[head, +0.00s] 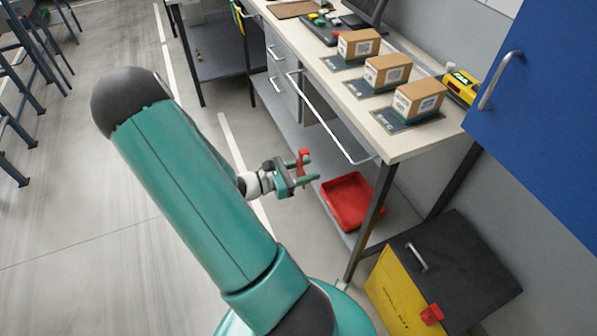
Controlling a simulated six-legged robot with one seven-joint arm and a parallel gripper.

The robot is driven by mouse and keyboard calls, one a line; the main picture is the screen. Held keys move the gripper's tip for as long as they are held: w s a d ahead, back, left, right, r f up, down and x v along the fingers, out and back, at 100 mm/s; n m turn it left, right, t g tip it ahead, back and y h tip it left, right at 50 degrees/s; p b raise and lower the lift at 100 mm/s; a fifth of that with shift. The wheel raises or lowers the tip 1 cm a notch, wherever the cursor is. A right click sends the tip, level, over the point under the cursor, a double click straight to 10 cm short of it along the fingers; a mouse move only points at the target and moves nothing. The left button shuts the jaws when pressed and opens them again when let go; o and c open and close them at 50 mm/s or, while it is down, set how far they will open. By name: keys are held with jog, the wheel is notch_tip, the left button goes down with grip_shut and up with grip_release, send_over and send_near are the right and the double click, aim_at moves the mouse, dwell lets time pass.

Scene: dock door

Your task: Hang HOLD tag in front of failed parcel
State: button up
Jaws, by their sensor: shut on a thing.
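My gripper (311,169) is shut on a small red piece, likely the HOLD tag (302,157); no writing on it can be read. It is held in the air in front of the bench, lower than the bench top and to the left of the front rail (325,125). Three brown parcels stand in a row on dark mats on the bench: a far one (358,43), a middle one (388,70) and a near one (420,97). Each has a pale label. I cannot tell which parcel failed.
A yellow device (461,86) stands behind the near parcel, beside an open blue door (560,110). A red bin (352,201) sits on the lower shelf. A yellow and black box (450,265) stands at the lower right.

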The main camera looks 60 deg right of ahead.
jog(key=x, duration=1.1)
jog(key=shift+f, duration=0.35)
dwell(0.5)
jog(key=shift+s+d, duration=0.1)
jog(key=shift+d, duration=0.05)
jog(key=o, duration=1.2)
jog(key=shift+c, duration=0.2)
jog(key=v, duration=1.4)
jog(key=shift+f, duration=0.1)
